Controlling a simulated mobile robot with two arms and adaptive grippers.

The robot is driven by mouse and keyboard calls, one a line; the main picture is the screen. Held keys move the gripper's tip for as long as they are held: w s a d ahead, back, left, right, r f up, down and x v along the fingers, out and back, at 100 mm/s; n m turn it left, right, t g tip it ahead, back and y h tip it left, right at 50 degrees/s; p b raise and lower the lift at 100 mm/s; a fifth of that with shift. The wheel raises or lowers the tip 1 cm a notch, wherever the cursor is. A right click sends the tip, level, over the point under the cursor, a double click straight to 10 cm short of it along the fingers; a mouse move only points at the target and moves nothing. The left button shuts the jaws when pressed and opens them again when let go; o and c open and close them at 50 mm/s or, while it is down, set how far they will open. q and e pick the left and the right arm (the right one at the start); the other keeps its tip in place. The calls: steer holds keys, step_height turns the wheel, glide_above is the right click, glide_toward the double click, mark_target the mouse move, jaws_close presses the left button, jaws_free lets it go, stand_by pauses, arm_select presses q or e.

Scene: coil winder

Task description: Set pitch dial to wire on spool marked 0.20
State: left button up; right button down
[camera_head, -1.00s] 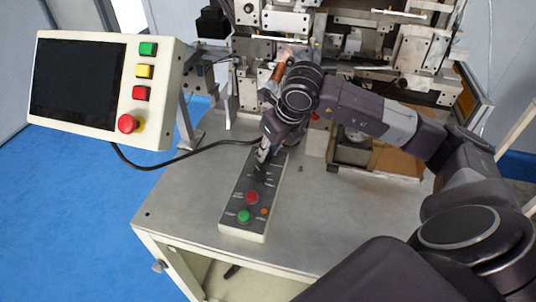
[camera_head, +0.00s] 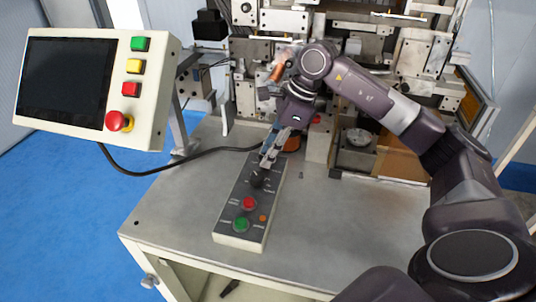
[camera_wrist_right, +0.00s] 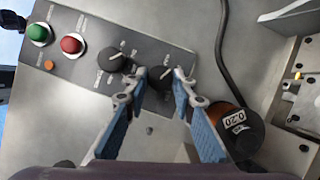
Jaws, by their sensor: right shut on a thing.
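The control box (camera_head: 240,218) lies on the table with two black dials near its far end. My right gripper (camera_head: 267,163) is at the far dial. In the wrist view my right gripper (camera_wrist_right: 160,75) has its fingertips on either side of that dial (camera_wrist_right: 160,80) and is shut on it. The dial's pointer and scale are partly hidden and its label is too small to read. The other dial (camera_wrist_right: 112,60) stands beside it, with a white pointer line. A dark spool with copper wire (camera_wrist_right: 235,128), marked 0.20, stands beside the right finger. My left gripper is not in view.
The box also has a red button (camera_wrist_right: 72,43), a green button (camera_wrist_right: 39,33) and a small orange light (camera_wrist_right: 49,65). A screen panel (camera_head: 90,85) with coloured buttons stands at left. The winder machine (camera_head: 350,50) fills the back. The table's front is clear.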

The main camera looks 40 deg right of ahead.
steer(key=n, duration=0.1)
steer(key=n+g, duration=0.1)
steer(key=n, duration=0.3)
steer(key=shift+w+d+g+y, duration=0.1)
steer(key=shift+w+g+y, duration=0.2)
steer(key=shift+g, duration=0.1)
stand_by(0.3)
steer(key=c, duration=1.6)
jaws_free()
steer(key=shift+s, duration=0.1)
steer(key=shift+r, duration=0.1)
steer(key=v, duration=1.2)
